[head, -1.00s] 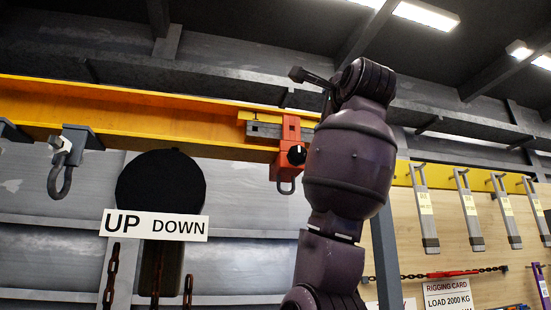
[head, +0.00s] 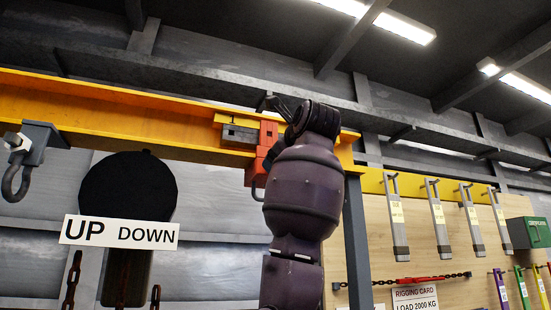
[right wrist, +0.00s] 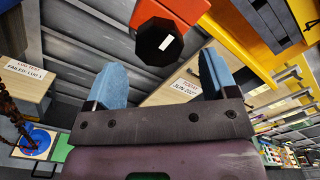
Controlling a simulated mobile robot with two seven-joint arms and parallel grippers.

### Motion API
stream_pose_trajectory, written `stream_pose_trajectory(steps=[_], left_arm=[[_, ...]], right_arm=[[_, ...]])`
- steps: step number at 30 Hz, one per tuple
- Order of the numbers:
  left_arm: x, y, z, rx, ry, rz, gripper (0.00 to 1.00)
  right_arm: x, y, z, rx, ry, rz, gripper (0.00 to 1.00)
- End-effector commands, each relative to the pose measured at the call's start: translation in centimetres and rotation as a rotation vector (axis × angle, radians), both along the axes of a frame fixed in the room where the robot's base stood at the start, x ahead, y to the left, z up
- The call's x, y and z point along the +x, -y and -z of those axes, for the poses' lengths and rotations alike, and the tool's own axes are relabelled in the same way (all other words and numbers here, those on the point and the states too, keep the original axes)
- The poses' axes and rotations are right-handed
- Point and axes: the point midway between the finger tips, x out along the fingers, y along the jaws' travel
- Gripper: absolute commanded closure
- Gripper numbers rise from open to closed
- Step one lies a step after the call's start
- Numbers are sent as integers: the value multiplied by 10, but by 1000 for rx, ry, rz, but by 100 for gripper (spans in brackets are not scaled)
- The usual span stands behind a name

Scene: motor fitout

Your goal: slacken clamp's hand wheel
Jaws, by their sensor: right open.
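The orange-red clamp (head: 256,165) sits on the yellow beam (head: 120,112) in the head view, partly hidden by my right arm. Its hand wheel is hidden there. In the right wrist view the black, many-sided hand wheel (right wrist: 159,43) with a white mark faces me, below the orange clamp body (right wrist: 178,10). My right gripper (right wrist: 163,72) is open, its two blue fingers spread wide. The wheel appears in the gap between them, toward the fingertips, and no contact shows. My left gripper is in neither view.
A grey clamp with a shackle (head: 36,143) hangs on the beam at the left. An UP/DOWN sign (head: 120,232) crosses a dark round hoist body (head: 130,185) with chains. A board at the right holds hanging grey bars (head: 437,215) and a rigging card (head: 415,297).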

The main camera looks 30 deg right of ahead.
Motion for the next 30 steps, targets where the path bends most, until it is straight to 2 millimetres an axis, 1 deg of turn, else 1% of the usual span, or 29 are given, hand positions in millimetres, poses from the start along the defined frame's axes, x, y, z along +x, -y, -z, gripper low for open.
stream_pose_trajectory(steps=[1,3,9,13,21,22,23,30], left_arm=[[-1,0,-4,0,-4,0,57],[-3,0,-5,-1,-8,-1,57],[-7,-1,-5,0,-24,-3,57],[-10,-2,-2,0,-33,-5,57],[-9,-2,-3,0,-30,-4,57],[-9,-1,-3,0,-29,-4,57],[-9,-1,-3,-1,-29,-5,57],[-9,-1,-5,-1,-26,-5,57]], right_arm=[[9,2,-2,0,-3,0,21],[20,4,-1,-1,-3,0,21],[39,9,-1,-1,-2,-1,21],[45,10,0,-1,0,-1,21],[46,10,0,-1,1,-1,21],[46,10,0,-1,1,-1,23],[46,10,0,-1,1,-1,27],[46,10,0,-1,0,-1,64]])
